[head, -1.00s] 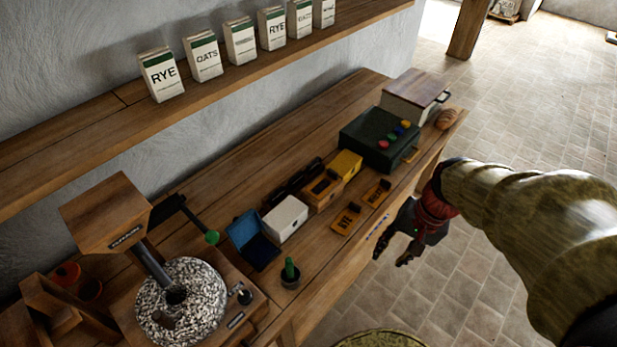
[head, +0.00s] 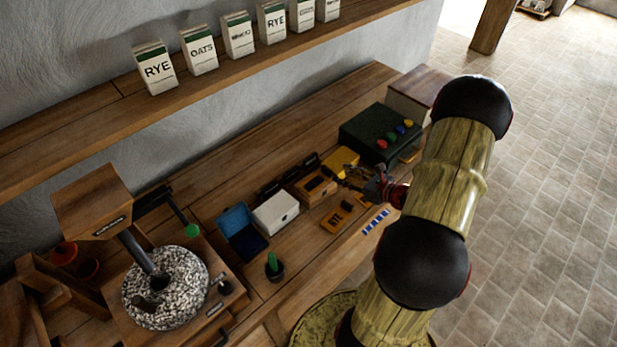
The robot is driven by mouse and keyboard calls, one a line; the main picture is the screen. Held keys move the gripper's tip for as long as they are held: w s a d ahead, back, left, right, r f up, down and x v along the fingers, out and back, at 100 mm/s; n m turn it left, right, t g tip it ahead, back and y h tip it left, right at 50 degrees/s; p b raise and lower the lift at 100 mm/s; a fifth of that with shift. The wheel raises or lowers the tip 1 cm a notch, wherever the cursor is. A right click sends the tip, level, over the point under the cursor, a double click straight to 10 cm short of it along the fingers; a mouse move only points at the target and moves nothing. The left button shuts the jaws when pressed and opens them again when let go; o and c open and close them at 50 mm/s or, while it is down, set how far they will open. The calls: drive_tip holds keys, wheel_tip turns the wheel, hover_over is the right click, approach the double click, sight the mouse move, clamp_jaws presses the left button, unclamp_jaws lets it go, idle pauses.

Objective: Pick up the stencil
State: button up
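An orange stencil plate (head: 336,219) with dark cut-out lettering, which seems to read RYE, lies flat near the front edge of the bench. A second, similar orange plate stood to its right earlier; it is now mostly or wholly hidden by my gripper. My gripper (head: 352,178) is over the bench, above and to the right of the visible plate, near the open wooden box (head: 316,193) and the yellow box (head: 343,160). Its dark fingers point left. They are too small and dark to show whether they are open or hold anything.
A white box (head: 276,214), an open blue case (head: 240,232) and a small pot with a green top (head: 274,268) stand left. A dark green box (head: 370,133) with coloured knobs stands behind. A stone mill (head: 165,290) fills the left end. A blue-and-white strip (head: 376,221) marks the bench edge.

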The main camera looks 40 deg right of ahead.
sight(329, 170)
drive_tip(key=shift+b+x, duration=0.35)
drive_tip(key=shift+x, duration=3.5)
drive_tip(key=shift+d, duration=0.1)
drive_tip(key=shift+c, duration=1.4)
clamp_jaws()
